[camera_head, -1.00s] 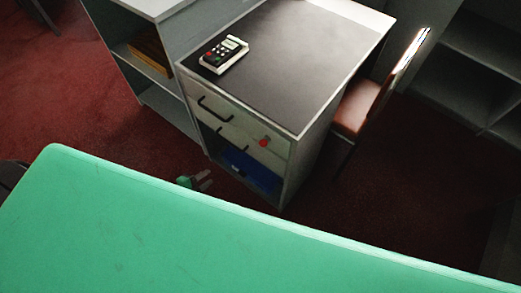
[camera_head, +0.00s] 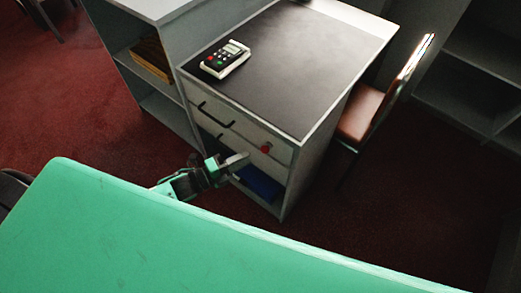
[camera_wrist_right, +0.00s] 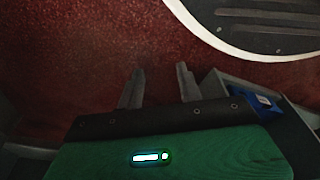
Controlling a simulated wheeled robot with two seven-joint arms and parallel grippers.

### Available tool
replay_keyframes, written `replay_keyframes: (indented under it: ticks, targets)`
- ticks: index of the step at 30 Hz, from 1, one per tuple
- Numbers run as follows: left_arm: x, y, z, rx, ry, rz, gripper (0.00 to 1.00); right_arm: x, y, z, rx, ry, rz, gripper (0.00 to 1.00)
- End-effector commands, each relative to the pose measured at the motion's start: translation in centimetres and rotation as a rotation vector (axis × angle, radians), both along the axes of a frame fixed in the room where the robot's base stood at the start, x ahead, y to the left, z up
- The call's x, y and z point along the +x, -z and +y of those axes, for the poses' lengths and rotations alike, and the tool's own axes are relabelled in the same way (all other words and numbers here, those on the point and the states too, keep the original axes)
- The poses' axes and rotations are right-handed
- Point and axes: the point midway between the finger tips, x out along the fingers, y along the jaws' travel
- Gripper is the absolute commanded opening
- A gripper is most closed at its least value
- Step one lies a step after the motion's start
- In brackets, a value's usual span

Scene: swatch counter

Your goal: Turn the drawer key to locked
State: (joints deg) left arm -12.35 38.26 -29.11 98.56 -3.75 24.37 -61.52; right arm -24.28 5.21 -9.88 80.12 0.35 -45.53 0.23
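The drawer key (camera_head: 266,147) is a small red knob on the pale upper drawer front (camera_head: 233,128) of the grey cabinet, right of the dark handle. How far it is turned is too small to tell. My left gripper (camera_head: 238,162) is in front of the cabinet, left of and a little below the key, apart from it in the picture. Its fingers point right; whether they are apart is unclear. My right gripper (camera_wrist_right: 160,85) shows in the right wrist view with two fingers apart and nothing between them, over red carpet.
A handset with coloured buttons (camera_head: 225,59) lies on the dark counter top (camera_head: 290,65). A blue thing (camera_head: 262,185) sits in the opening below the drawers. A brown chair (camera_head: 362,113) stands close on the right, an open shelf (camera_head: 150,81) on the left.

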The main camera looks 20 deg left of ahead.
Motion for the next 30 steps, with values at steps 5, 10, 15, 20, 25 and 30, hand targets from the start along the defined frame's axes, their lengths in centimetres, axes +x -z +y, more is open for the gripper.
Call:
replay_keyframes:
  ticks: [5,10,15,20,25,30]
  targets:
    - [2.4,-0.2,-2.1,-0.002,0.0,-0.002,0.3,-0.5,0.5,-0.2,-0.001,-0.002,0.001,0.36]
    - [4.0,-0.1,-3.6,-0.001,-0.001,0.0,0.3,-0.9,0.9,-0.3,-0.004,-0.003,0.006,0.36]
    - [4.9,0.0,-4.4,-0.001,0.0,0.001,0.3,-1.1,1.2,-0.4,-0.004,-0.003,0.001,0.36]
    - [5.0,0.0,-4.6,-0.001,0.0,0.002,0.3,-1.1,1.4,-0.5,-0.005,-0.003,0.004,0.36]
    - [5.0,0.0,-4.6,0.0,0.0,0.001,0.3,-0.8,1.4,-0.5,-0.005,-0.004,0.002,0.36]
    - [5.0,0.0,-4.6,0.0,0.0,0.001,0.0,-0.3,1.2,-0.4,-0.005,-0.004,-0.005,0.36]
